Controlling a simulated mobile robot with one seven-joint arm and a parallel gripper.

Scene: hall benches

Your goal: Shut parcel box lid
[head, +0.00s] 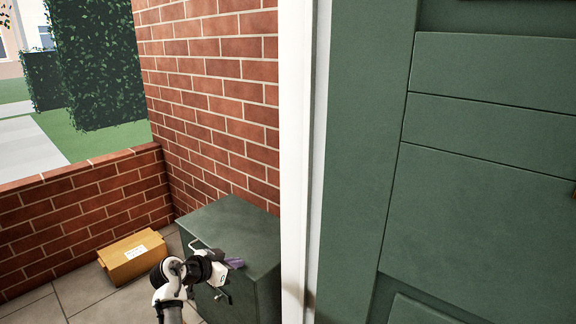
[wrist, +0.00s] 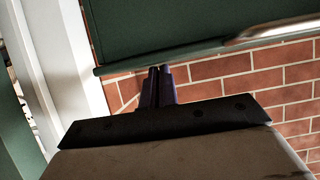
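The parcel box is a dark green cabinet (head: 265,290) in the corner by the brick wall. Its flat green lid (head: 235,222) lies across the top in the head view; I cannot tell whether a gap is under it. A pale bar handle (head: 203,245) shows at the box's front edge, and a metal bar also shows in the wrist view (wrist: 275,30). My gripper (head: 235,263), with purple fingertips, is in front of the box's upper front. In the wrist view its fingers (wrist: 157,86) are together with nothing between them, overlapping the green edge; contact is unclear.
A cardboard parcel (head: 132,257) sits on the paved floor left of the box. A low brick wall (head: 75,215) runs behind it. A white door frame (head: 297,150) and a large green door (head: 470,190) stand close on the right. Paving at the lower left is clear.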

